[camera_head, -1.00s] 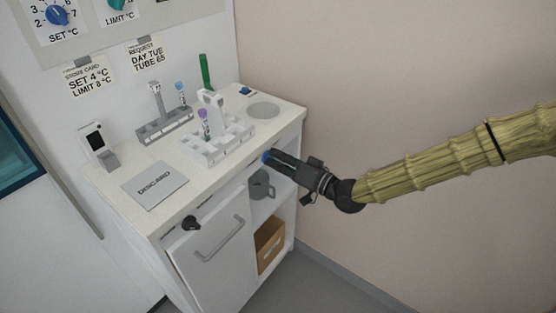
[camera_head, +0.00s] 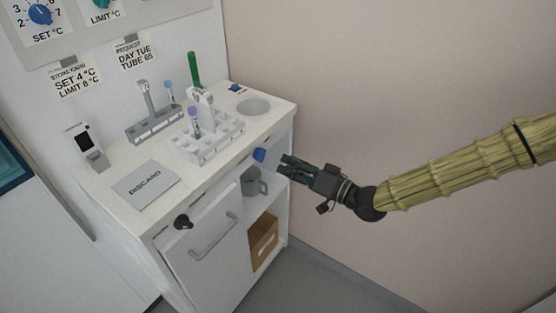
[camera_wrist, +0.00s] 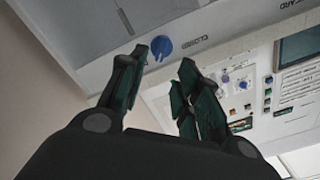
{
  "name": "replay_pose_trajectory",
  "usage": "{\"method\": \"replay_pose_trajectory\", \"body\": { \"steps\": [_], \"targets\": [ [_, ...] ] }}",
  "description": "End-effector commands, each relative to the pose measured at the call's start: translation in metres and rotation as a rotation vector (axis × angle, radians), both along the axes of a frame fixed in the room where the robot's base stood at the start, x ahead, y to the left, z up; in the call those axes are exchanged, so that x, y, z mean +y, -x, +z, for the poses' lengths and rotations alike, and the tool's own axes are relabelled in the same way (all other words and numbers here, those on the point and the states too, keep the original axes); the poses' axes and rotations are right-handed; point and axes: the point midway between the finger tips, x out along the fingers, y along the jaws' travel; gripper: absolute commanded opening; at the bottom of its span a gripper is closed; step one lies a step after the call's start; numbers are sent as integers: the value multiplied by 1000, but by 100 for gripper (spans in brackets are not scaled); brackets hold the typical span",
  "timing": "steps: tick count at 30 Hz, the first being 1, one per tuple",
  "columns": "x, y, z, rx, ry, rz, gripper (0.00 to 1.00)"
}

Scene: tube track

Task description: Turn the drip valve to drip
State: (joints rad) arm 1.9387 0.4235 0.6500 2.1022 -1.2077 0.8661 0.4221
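A blue valve knob (camera_head: 259,154) sits on the front edge of the counter cabinet, below the tube rack. In the wrist view the blue knob (camera_wrist: 162,47) shows a pale pointer line, with the word CLOSED printed to its right. I cannot read which mark the pointer is at. My gripper (camera_head: 284,167) is just right of and slightly below the knob, with a small gap between them.
A white tube rack (camera_head: 208,142) and a grey rack (camera_head: 153,129) stand on the counter, beside a DISCARD plate (camera_head: 146,184). A grey mug (camera_head: 254,184) and a cardboard box (camera_head: 263,242) are on the shelves below. Free room lies right of the cabinet.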

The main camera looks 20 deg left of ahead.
Motion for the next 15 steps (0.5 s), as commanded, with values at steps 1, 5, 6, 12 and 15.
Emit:
{"method": "replay_pose_trajectory", "body": {
  "steps": [1,5,6,12,15],
  "targets": [
    [-9,2,0,-1,1,-2,33],
    [-26,9,1,-1,0,-1,33],
    [-31,10,0,-1,0,-1,33],
    [-42,15,0,0,0,0,33],
    [-43,15,0,0,0,0,33]
  ]
}}
